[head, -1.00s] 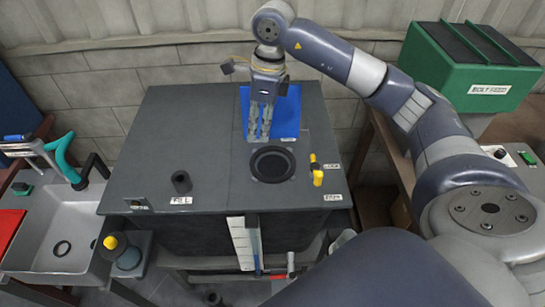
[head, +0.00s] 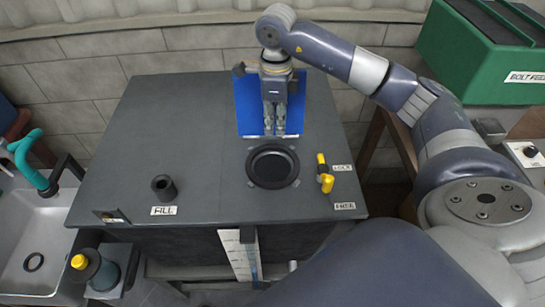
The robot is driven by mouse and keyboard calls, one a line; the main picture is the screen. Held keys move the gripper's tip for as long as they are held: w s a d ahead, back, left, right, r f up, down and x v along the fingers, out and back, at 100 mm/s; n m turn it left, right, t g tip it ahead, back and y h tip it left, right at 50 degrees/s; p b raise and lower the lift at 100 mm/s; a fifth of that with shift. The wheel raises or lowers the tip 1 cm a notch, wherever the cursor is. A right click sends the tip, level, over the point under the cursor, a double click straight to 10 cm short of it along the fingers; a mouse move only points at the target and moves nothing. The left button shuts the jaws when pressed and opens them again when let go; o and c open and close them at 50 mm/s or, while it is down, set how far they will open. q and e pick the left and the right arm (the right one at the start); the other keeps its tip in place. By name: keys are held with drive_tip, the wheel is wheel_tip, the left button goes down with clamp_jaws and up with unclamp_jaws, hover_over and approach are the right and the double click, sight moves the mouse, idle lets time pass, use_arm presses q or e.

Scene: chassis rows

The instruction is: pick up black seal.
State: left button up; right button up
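A thin black ring (head: 34,262), which may be the black seal, lies in the grey sink at the lower left; I cannot tell it from a drain rim. A larger black round piece (head: 273,166) sits on the dark tank top, and I cannot tell whether it is a lid or a seal. My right gripper (head: 274,132) points down over the blue mat, behind the round piece. Its fingers look close together, nothing shows between them, and their opening is unclear. My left gripper is out of view.
The blue mat (head: 244,108) is at the back of the tank top (head: 190,110). A black fill neck (head: 163,187) and a yellow-handled latch (head: 326,180) stand on it. A green bolt feed box (head: 470,50) is at the right. The tank top's left side is clear.

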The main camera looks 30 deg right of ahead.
sight(273, 145)
drive_tip(key=shift+s+a+f, duration=0.1)
drive_tip(key=shift+s+f, duration=0.05)
drive_tip(key=shift+f, duration=0.7)
drive_tip(key=f+p, duration=0.2)
drive_tip(key=f, duration=0.3)
drive_tip(key=shift+w+p, duration=0.3)
drive_tip(key=shift+p, duration=0.1)
drive_tip(key=shift+f, duration=0.35)
drive_tip(key=shift+c, duration=0.6)
clamp_jaws()
